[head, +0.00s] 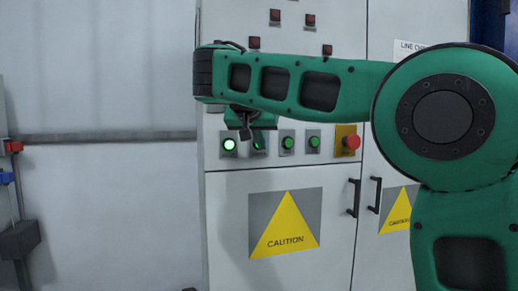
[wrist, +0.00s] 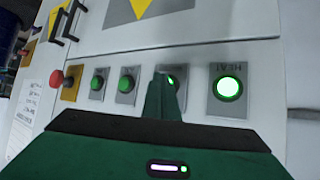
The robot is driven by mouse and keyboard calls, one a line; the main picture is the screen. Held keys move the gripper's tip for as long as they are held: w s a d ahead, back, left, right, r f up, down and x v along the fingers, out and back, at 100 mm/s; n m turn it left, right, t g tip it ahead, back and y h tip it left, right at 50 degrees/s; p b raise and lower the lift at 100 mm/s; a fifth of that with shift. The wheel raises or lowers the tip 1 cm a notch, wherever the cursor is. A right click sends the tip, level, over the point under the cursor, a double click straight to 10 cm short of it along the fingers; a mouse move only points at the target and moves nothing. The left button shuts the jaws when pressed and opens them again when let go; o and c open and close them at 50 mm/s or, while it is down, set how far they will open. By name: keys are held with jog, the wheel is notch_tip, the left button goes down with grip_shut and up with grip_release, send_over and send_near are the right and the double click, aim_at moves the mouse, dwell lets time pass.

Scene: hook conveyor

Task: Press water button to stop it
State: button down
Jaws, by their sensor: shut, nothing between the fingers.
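A row of green buttons sits on the white cabinet front. The leftmost in the head view (head: 229,144) is brightly lit; the wrist view shows it at the right (wrist: 229,88), with an upside-down label that seems to read HEAT. The button beside it (head: 259,144) is partly hidden by my gripper (head: 246,134); in the wrist view a bright green sliver of this button (wrist: 171,81) shows. I cannot read a WATER label on any button. My gripper is shut and empty, its fingertips (wrist: 163,77) in front of this second button; contact cannot be told.
Two darker green buttons (head: 287,142) (head: 314,142) and a red mushroom button (head: 352,142) on a yellow plate continue the row to the right. Red indicators (head: 310,20) sit above. Black door handles (head: 354,198) stick out below.

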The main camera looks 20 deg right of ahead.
jog(key=shift+w, duration=0.2)
jog(key=shift+s, duration=0.15)
dwell(0.4)
jog(key=shift+s, duration=0.7)
jog(key=s, duration=0.5)
dwell(0.3)
dwell(0.4)
